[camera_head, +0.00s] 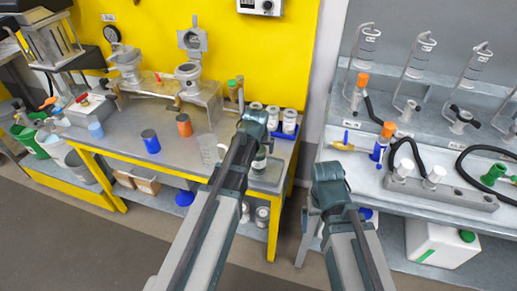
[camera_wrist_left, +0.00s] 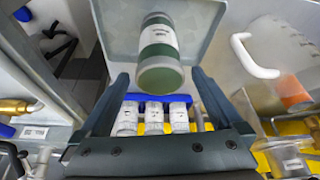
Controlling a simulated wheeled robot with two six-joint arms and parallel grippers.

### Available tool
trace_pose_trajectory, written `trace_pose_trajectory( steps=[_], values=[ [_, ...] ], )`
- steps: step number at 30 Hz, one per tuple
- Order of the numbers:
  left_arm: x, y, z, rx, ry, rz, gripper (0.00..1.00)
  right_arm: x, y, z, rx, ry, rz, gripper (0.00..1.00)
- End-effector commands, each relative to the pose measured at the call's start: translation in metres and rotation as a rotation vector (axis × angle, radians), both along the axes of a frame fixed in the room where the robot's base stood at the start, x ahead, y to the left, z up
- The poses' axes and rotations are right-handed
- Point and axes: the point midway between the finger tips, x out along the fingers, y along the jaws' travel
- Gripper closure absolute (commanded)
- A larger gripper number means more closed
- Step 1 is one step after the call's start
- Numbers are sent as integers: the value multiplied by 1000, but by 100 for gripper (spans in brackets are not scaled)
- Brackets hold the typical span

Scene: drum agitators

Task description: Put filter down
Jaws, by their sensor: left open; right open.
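A cylinder with a green and white body and a label (camera_wrist_left: 160,52), which I take to be the filter, is at the grey square tray (camera_wrist_left: 112,18) in the left wrist view. It stands between and just beyond the spread fingers of my left gripper (camera_wrist_left: 160,76), with gaps on both sides. In the head view the cylinder (camera_head: 260,161) is partly hidden below my left gripper (camera_head: 256,126), over the tray (camera_head: 267,178) at the bench's right end. I cannot tell whether its base fully rests there. My right gripper (camera_head: 328,178) is open and empty, in front of the right bench.
A blue rack (camera_head: 284,132) with white jars (camera_head: 290,121) stands behind the tray. A clear beaker (camera_head: 208,149), a blue cup (camera_head: 151,141) and an orange cup (camera_head: 184,125) stand to the left. Hoses and metal fittings crowd the right bench (camera_head: 355,170).

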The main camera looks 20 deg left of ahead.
Motion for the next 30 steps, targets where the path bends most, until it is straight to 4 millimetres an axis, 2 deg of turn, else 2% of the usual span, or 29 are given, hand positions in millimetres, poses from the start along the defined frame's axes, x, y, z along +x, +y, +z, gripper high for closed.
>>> trace_pose_trajectory(
  steps=[5,11,30],
  values=[
    [0,0,4,0,0,0,0,0,0,4,0,0,0,0],
    [-5,-1,19,0,0,0,0,0,0,19,0,0,0,0],
    [-41,-7,107,0,0,0,0,0,0,107,0,0,1,0]
  ],
)
